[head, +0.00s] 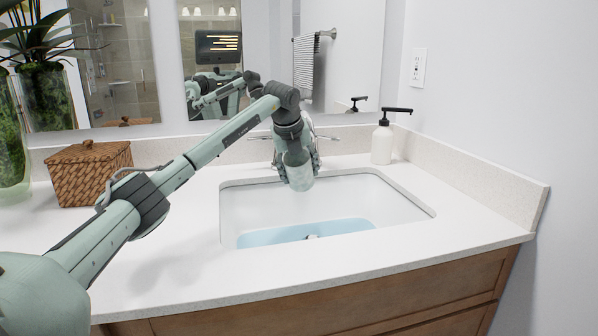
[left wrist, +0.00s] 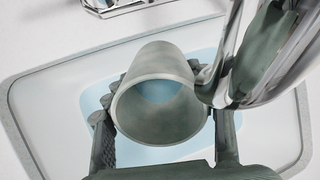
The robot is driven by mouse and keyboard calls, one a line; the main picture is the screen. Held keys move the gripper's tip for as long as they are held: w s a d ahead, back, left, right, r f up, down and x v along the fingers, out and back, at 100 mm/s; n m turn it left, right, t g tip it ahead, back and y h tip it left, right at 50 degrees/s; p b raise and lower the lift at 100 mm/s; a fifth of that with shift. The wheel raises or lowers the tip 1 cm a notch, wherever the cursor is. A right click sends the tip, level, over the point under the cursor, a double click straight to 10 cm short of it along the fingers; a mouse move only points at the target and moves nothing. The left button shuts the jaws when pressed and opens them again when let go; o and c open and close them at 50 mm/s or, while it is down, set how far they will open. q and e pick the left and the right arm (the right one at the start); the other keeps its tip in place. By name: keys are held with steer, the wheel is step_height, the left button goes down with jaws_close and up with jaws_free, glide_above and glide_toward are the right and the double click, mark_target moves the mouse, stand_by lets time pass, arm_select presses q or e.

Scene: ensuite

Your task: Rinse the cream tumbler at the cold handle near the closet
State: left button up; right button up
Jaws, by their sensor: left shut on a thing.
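The cream tumbler (head: 299,176) looks pale grey-green and is held over the back of the sink basin (head: 405,204). My left gripper (head: 292,152) is shut on it. In the left wrist view the tumbler (left wrist: 150,122) sits between the fingers of the gripper (left wrist: 165,110), its wide round end facing the camera. The chrome spout (left wrist: 258,60) is close beside it on the right; I cannot tell whether they touch. In the head view a right tap handle (head: 327,138) and a left tap handle (head: 258,138) show behind my arm. My right gripper is out of view.
Pale blue water (head: 290,235) lies in the basin around the drain. A white soap dispenser (head: 382,145) stands behind right. A wicker box (head: 90,175) and glass plant vases (head: 45,95) stand left. The front counter is clear. Mirrors and a backsplash bound the back.

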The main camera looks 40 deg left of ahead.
arm_select(q)
steer(key=shift+d, duration=0.1)
stand_by(0.3)
steer(key=shift+w+d, duration=0.15)
steer(key=shift+d, duration=0.35)
steer(key=shift+a, duration=0.15)
steer(key=shift+a, duration=0.45)
steer(key=shift+s, duration=0.2)
steer(key=shift+s+b, duration=0.3)
steer(key=shift+s, duration=0.1)
steer(key=s+d+b, duration=0.2)
steer(key=s+b, duration=0.1)
steer(key=s, duration=0.3)
steer(key=shift+s, duration=0.4)
